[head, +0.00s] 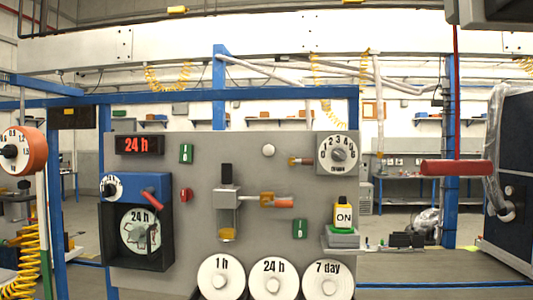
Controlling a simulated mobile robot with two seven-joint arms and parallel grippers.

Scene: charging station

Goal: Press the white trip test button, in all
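A small round white button (268,150) sits on the upper middle of an upright grey panel (200,175), left of a dial with numbers. It is the only plain white button I see, and no label on it is readable. Nothing touches or covers it. Neither of my grippers is in the head view.
The panel also carries a red "24 h" display (138,145), a numbered dial (339,155), a blue-and-black timer box (108,220), a red button (186,195), a projecting lever assembly (228,198) and a yellow ON block (343,216). Three round dials stand below.

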